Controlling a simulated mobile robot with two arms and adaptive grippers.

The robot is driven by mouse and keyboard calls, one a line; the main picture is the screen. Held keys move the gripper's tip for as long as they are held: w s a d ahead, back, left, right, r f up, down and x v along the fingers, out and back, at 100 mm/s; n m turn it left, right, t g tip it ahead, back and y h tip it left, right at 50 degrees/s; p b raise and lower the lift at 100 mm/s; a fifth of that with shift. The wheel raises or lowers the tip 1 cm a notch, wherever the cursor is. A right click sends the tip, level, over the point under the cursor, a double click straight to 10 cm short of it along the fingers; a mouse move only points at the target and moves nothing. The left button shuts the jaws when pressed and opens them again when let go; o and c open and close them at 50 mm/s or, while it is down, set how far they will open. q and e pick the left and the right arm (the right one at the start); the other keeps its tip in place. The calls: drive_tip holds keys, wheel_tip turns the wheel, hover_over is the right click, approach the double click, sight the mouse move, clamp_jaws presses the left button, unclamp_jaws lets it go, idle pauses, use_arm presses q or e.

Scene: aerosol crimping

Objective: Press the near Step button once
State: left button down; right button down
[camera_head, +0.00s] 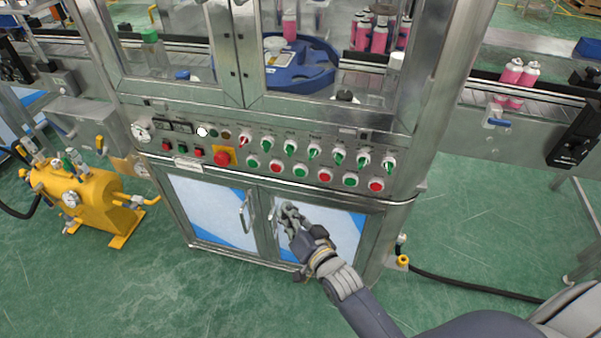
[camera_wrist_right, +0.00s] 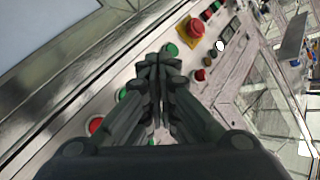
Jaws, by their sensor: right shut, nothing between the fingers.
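The control panel (camera_head: 210,168) runs across the front of the machine. Its lower row alternates green and red round buttons, with a green button (camera_head: 253,162) at its left end. Small rectangular buttons (camera_head: 183,149) sit left of the red emergency stop (camera_head: 222,158) on its yellow plate. The labels are too small to read, so I cannot tell which is the near Step button. My right gripper (camera_head: 290,212) is shut and empty, below the button row in front of the cabinet door. In the right wrist view its fingertips (camera_wrist_right: 159,62) point toward a green button (camera_wrist_right: 171,49); contact cannot be told.
Selector switches (camera_head: 314,151) line the row above the buttons. The cabinet door has a metal handle (camera_head: 243,213). A yellow tank (camera_head: 75,195) stands at the left, and a black hose (camera_head: 470,286) lies on the floor at the right. The green floor in front is mostly clear.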

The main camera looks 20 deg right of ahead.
sight(300, 172)
drive_tip(key=shift+w, duration=0.1)
drive_tip(key=w+d+b, duration=0.3)
drive_tip(key=w+d, duration=0.2)
drive_tip(key=w, duration=0.2)
idle(0.4)
idle(1.2)
drive_tip(key=shift+w, duration=0.15)
drive_tip(key=shift+w+d, duration=0.2)
drive_tip(key=shift+w, duration=0.05)
